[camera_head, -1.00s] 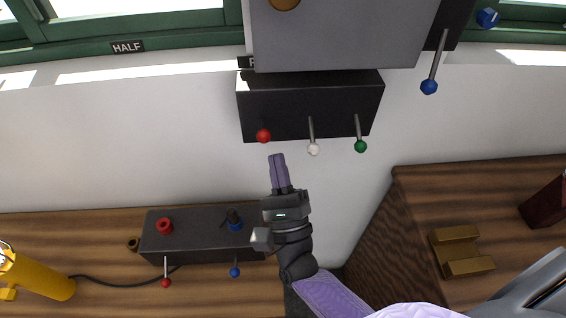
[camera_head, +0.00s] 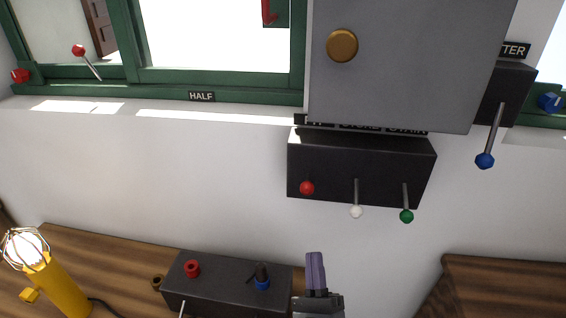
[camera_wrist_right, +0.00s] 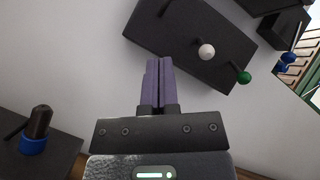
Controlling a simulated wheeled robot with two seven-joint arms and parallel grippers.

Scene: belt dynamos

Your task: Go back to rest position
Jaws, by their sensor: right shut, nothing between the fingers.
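My right gripper (camera_head: 315,272) is at the bottom of the head view, its purple fingers pointing up. It is shut and empty, below the black lever box (camera_head: 360,165) and apart from it. That box carries a red knob (camera_head: 307,188), a white-knobbed lever (camera_head: 356,212) and a green-knobbed lever (camera_head: 406,216). In the right wrist view the closed fingers (camera_wrist_right: 159,82) stand in front of the wall, with the white knob (camera_wrist_right: 206,51) and the green knob (camera_wrist_right: 243,77) to their right. My left gripper is not in view.
A dark control box (camera_head: 225,285) with red and blue knobs sits on the wooden bench, just left of my gripper. A yellow lamp (camera_head: 55,285) stands at the far left. A grey panel (camera_head: 410,70) and a blue-knobbed lever (camera_head: 485,160) are above right. The wall between is bare.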

